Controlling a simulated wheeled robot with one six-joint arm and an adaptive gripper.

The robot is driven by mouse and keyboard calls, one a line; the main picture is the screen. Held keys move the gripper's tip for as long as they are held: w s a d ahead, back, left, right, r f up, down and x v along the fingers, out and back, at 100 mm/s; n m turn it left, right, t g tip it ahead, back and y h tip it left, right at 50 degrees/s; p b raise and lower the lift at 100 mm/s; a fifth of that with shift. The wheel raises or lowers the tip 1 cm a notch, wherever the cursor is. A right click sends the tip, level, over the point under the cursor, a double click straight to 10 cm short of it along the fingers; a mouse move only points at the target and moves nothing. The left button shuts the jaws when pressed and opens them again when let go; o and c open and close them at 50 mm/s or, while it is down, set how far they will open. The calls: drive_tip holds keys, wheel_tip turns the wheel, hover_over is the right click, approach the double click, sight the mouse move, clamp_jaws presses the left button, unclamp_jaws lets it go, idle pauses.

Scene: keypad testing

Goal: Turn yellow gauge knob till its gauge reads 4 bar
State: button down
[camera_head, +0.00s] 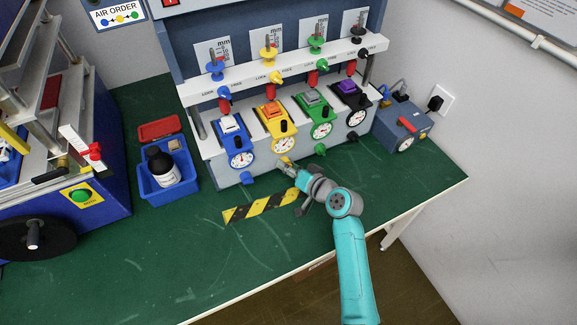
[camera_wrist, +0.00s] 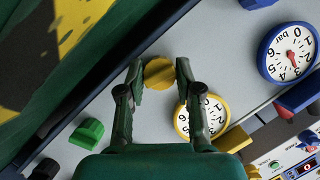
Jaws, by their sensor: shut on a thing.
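The yellow gauge knob (camera_wrist: 160,72) sits on the grey front panel between the two fingers of my gripper (camera_wrist: 160,70), which is shut on it. In the head view my gripper (camera_head: 288,164) reaches the panel just below the yellow-rimmed gauge (camera_head: 283,144). That gauge also shows in the wrist view (camera_wrist: 212,112), upside down and partly covered by a finger. Its needle is too small and too hidden to read.
A blue gauge (camera_wrist: 288,52) and a green knob (camera_wrist: 87,133) flank the yellow pair in the wrist view. A striped strip (camera_head: 260,205) lies on the green bench. A blue bin (camera_head: 168,180) with a bottle stands left. The bench front is mostly clear.

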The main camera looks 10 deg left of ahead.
drive_tip(key=c, duration=0.8)
unclamp_jaws()
drive_tip(key=shift+o, duration=0.2)
drive_tip(key=v, duration=1.2)
